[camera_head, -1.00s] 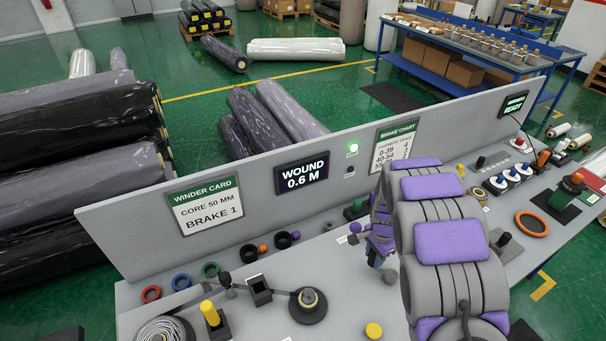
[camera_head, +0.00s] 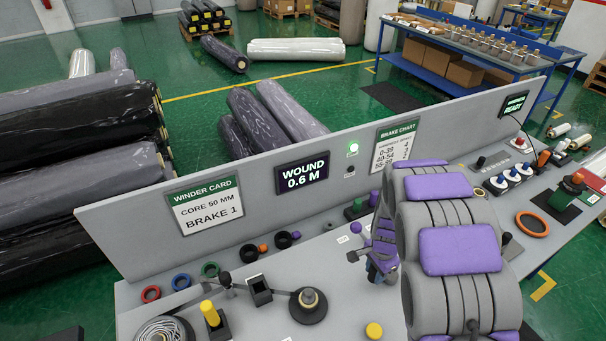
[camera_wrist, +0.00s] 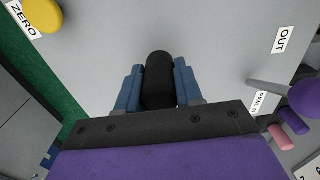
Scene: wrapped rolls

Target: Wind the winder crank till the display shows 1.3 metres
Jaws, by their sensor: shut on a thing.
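The dark display (camera_head: 302,175) on the grey panel reads WOUND 0.6 M. My gripper (camera_head: 378,272) is low over the bench, right of the display. In the wrist view, its two blue fingers (camera_wrist: 158,72) are shut on an upright-looking black rounded handle (camera_wrist: 159,80), which appears to be the winder crank's grip. The winder card (camera_head: 207,205) reads CORE 50 MM, BRAKE 1.
A yellow button (camera_head: 374,330) stands in front, beside a ZERO label in the wrist view (camera_wrist: 22,18). A purple ball knob (camera_wrist: 306,96) on a rod is to the right there. A black spindle base (camera_head: 308,305) and a yellow-topped lever (camera_head: 211,314) stand left.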

